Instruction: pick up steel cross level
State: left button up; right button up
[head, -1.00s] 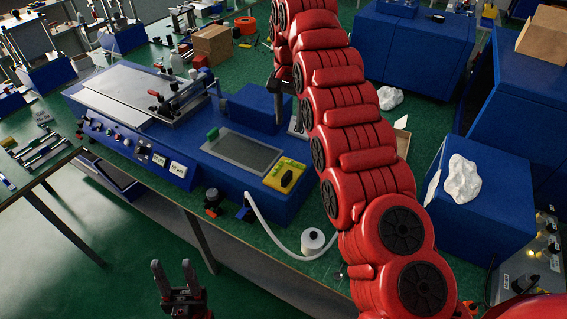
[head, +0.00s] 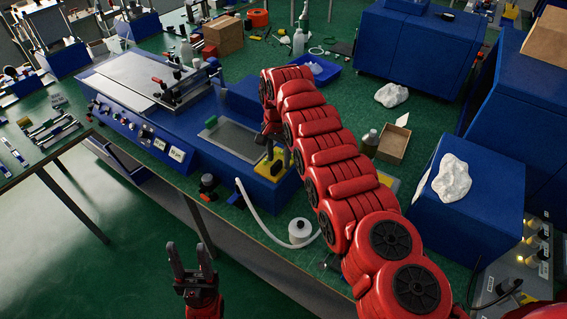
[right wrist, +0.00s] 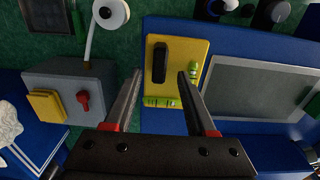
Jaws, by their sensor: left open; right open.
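The cross level appears as a yellow block with a black grip and green vials along two edges. In the right wrist view the cross level (right wrist: 176,60) lies on the blue machine, and it also shows in the head view (head: 262,168), partly hidden. My right gripper (right wrist: 160,76) is open and empty, its fingertips on either side of the black grip in the picture. In the head view my right gripper (head: 272,134) hangs just above the level; I cannot tell the exact gap. My left gripper (head: 188,258) is open and empty, over the floor before the bench.
A grey screen plate (right wrist: 255,88) lies beside the level. A white spool (head: 300,231) with a white tube stands at the bench edge. A grey box with a red knob (right wrist: 72,92) and a blue box (head: 468,205) stand nearby.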

jog(key=shift+s+d+f, duration=0.1)
jog(key=shift+d+f, duration=0.25)
jog(key=shift+f, duration=0.15)
jog(key=shift+d+f, duration=0.2)
jog(key=shift+d, duration=0.05)
jog(key=shift+w+a+f, duration=0.1)
jog(key=shift+w, duration=0.25)
jog(key=shift+a, duration=0.25)
jog(key=shift+c, duration=0.4)
jog(key=shift+a, duration=0.2)
jog(key=shift+c, duration=1.2)
jog(key=shift+s, duration=0.15)
jog(key=shift+c, duration=1.3)
jog(key=shift+d, duration=0.2)
grip_shut()
